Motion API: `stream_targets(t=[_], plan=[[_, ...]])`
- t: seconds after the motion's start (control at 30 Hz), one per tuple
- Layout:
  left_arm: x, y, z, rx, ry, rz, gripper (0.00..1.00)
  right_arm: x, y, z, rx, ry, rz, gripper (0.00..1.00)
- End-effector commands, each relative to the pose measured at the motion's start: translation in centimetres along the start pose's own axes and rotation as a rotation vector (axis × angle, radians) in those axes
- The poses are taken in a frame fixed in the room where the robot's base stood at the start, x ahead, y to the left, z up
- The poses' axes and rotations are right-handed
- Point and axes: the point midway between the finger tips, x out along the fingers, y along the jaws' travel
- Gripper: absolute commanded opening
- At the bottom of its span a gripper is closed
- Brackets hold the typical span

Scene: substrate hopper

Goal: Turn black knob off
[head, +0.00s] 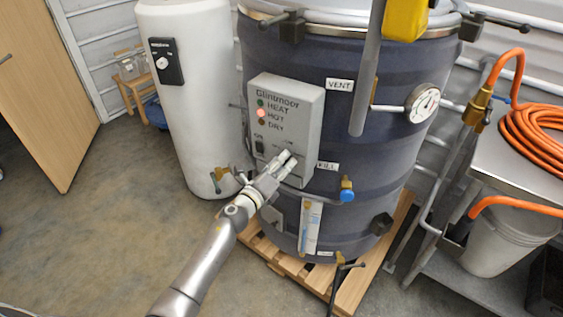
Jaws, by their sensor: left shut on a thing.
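A grey control box (287,105) is fixed to the front of the large dark blue vessel (340,120). A small black switch (259,148) sits under the ON label. My left gripper (288,159) reaches in from below and is shut at the lower right of the box face. The black knob is hidden behind its fingers there, so its setting cannot be read. My right gripper is not in view.
A white tank (190,100) with a dial on a black plate (166,61) stands to the left. A blue-handled valve (347,190) juts out right of my gripper. A metal bench (520,160) with orange hose (535,122) is at right.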

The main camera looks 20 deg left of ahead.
Motion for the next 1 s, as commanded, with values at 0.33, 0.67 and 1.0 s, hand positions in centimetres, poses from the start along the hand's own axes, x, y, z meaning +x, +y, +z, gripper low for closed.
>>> stream_targets(t=[0.33,0.67,1.0], plan=[[-0.04,0.08,-0.02,-0.246,0.001,0.002,0.12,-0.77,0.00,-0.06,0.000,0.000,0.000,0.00],[-0.04,0.10,-0.08,-0.351,0.001,0.002,0.12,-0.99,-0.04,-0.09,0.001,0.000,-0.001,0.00],[-0.05,0.13,-0.13,-0.367,0.001,0.002,0.12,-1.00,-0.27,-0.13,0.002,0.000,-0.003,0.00]])
